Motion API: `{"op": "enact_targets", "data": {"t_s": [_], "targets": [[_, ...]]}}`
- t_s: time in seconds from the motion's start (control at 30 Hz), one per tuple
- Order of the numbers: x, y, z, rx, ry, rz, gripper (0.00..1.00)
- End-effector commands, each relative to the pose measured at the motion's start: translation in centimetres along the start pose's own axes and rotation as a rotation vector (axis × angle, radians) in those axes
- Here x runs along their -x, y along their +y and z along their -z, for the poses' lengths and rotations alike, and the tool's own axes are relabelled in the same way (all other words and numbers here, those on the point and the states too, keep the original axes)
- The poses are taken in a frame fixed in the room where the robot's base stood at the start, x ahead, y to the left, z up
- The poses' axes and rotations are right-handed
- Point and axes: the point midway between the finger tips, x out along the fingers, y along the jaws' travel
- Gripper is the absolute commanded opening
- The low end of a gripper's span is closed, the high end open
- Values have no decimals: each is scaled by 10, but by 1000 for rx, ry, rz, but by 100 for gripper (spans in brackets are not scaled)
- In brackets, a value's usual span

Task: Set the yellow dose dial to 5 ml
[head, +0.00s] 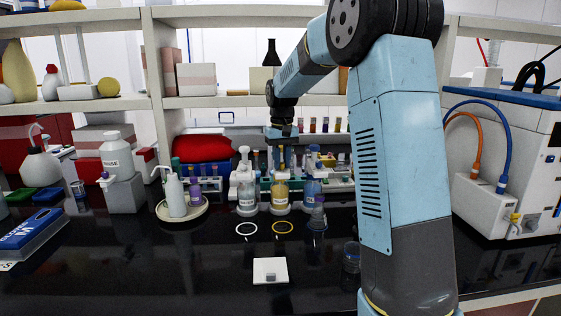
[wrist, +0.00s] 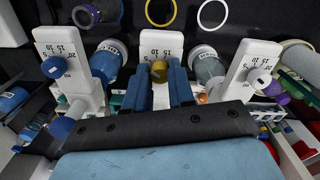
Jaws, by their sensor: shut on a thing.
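The yellow dose dial (wrist: 159,70) sits on a white dispenser head marked 15, 10 and 5 in the middle of the wrist view. My gripper (wrist: 160,76) has its two blue fingers on either side of the dial, shut on it. The dial's pointer is too small to read against the marks. The yellow-labelled bottle (head: 280,193) stands under this dispenser in the head view, between two similar bottles.
A blue dial (wrist: 54,68) and a white dial (wrist: 260,77) flank the yellow one closely. A white ring (head: 246,237) and a yellow ring (head: 282,235) lie in front of the bottles. A white tile (head: 261,279) lies nearer, with clear bench around it.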

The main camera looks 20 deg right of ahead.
Motion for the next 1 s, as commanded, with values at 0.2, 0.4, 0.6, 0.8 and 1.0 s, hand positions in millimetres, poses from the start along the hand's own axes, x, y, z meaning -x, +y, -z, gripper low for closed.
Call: {"op": "enact_targets", "data": {"t_s": [0.2,0.4,0.6,0.8,1.0], "targets": [[1,-1,1,26,4,1,0],[1,0,1,27,4,0,0],[1,0,1,26,4,0,30],[1,1,0,25,2,0,49],[0,1,0,24,1,0,49]]}}
